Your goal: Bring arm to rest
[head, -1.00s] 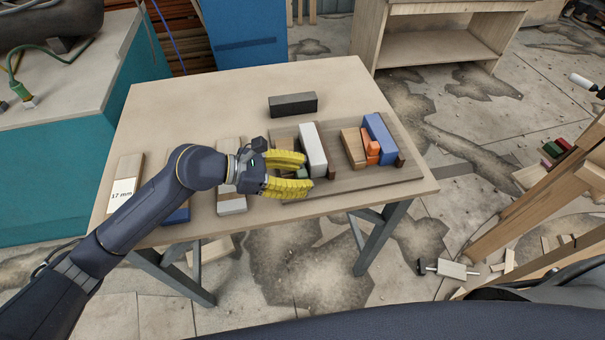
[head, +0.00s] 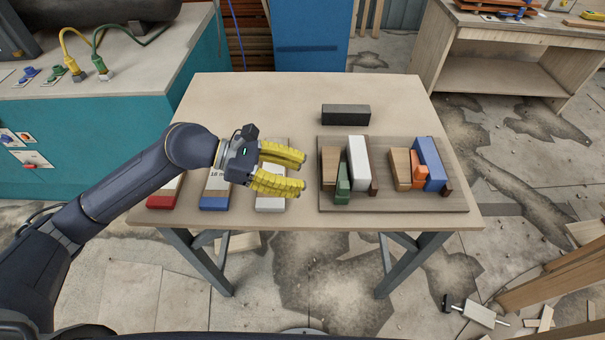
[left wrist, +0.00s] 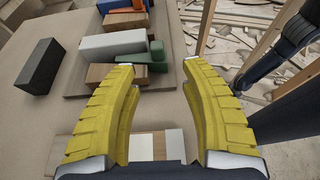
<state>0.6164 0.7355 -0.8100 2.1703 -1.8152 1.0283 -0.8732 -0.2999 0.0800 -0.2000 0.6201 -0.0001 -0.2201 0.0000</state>
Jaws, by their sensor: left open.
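My left gripper (head: 303,172) is open and empty, with yellow ribbed fingers. In the head view it is above the front of the table, left of the brown board. In the left wrist view its fingers (left wrist: 160,72) are spread, with nothing between the tips. My right gripper is not in the head view; a dark arm link of mine shows at the right of the left wrist view.
The table (head: 250,95) carries a brown board (head: 400,202) with wooden, green, white, orange and blue blocks. A black block (head: 346,114) lies behind it. Red-, blue- and white-ended pieces lie along the front left. The back left of the tabletop is clear.

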